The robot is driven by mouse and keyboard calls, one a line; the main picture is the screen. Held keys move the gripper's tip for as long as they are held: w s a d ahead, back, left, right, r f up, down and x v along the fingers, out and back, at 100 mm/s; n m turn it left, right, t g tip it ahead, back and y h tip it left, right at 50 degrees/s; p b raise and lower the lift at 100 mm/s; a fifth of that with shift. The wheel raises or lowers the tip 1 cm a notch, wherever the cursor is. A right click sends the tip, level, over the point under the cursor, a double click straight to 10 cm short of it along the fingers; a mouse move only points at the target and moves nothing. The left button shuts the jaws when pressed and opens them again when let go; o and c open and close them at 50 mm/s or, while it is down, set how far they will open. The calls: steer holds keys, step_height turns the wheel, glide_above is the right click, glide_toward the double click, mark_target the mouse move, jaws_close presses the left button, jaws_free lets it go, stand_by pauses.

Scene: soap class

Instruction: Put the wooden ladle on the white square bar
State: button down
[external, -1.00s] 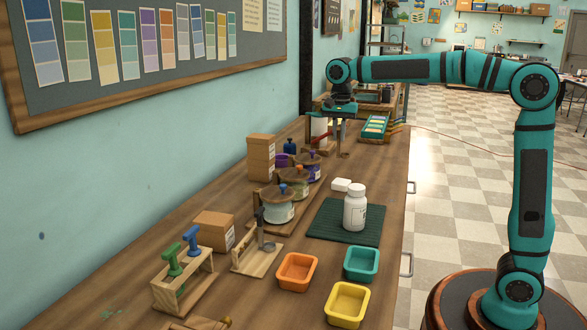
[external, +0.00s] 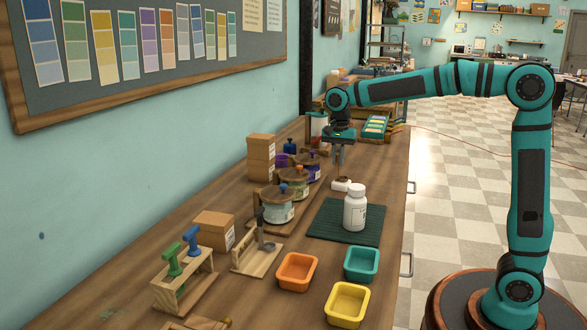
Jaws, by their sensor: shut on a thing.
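The white square bar (external: 336,186) lies at the far left edge of the dark green ribbed mat, behind the white bottle. My gripper (external: 338,166) points down just above and behind the bar, shut on the wooden ladle (external: 343,180). The ladle's small brown bowl shows at the bar, covering part of its top. I cannot tell whether the ladle touches the bar or hangs just over it. The ladle's handle is hard to make out between my fingers.
A white bottle (external: 355,208) stands on the mat (external: 330,226), close in front of the bar. Lidded jars (external: 279,206) stand to the left on a wooden board. Orange (external: 297,272), teal (external: 361,264) and yellow (external: 347,305) trays sit nearer. Clear table lies right of the mat.

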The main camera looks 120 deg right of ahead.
steer(key=c, duration=1.5)
jaws_free()
steer(key=shift+f, duration=0.15)
steer(key=shift+o, duration=0.2)
step_height(320, 180, up, 12)
steer(key=shift+r, duration=0.15)
